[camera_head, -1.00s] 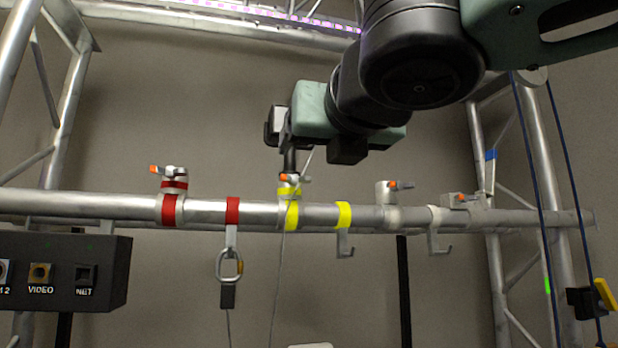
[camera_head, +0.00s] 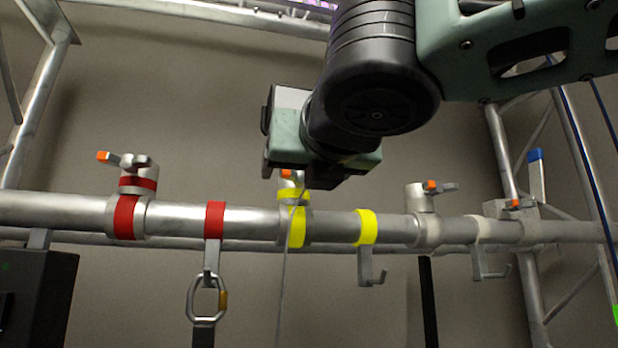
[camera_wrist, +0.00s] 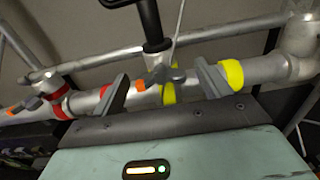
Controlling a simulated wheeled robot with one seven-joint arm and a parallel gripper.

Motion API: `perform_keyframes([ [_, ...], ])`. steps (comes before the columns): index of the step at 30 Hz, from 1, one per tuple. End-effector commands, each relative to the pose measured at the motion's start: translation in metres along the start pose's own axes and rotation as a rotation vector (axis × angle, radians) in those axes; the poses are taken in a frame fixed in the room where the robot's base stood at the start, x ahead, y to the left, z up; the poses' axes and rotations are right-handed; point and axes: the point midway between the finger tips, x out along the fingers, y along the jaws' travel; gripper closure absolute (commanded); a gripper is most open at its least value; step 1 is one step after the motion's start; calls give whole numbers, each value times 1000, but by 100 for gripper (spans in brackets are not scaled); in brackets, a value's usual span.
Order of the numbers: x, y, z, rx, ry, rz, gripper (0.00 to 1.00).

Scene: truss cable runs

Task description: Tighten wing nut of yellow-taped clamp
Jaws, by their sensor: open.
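The yellow-taped clamp (camera_head: 297,227) sits on the horizontal truss pipe, with its wing nut (camera_head: 287,174) on top showing an orange tip. My gripper's body is just above and right of the nut in the head view and partly covers it; the fingertips are hidden there. In the wrist view, my gripper (camera_wrist: 163,87) is open, one finger on each side of the yellow-taped clamp (camera_wrist: 168,93). The wing nut (camera_wrist: 155,76) shows between the fingers, apparently not gripped. I cannot tell whether either finger touches it.
A red-taped clamp (camera_head: 126,216) and a red-banded strap with a carabiner (camera_head: 207,297) are left. A yellow-taped hook (camera_head: 366,228) and an untaped clamp (camera_head: 424,222) are right. A thin cable (camera_head: 283,285) hangs beside the clamp. A black post (camera_wrist: 152,25) stands close behind the fingers.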

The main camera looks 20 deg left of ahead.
Motion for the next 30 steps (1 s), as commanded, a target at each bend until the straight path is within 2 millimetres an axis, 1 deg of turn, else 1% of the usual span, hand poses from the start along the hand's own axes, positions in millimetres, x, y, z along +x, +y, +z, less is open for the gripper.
perform_keyframes([
  [6, 0, 0, 0, 0, 0, 0, 24],
  [8, 0, 0, 0, 0, 0, 0, 40],
  [9, 0, 0, 0, 0, 0, 0, 51],
  [11, 0, 0, 0, 0, 0, 0, 68],
  [22, 0, 0, -1, 39, -1, 0, 68],
  [26, 0, 0, -2, 101, -1, 1, 68],
  [30, 0, 0, -3, 201, -1, 1, 68],
])
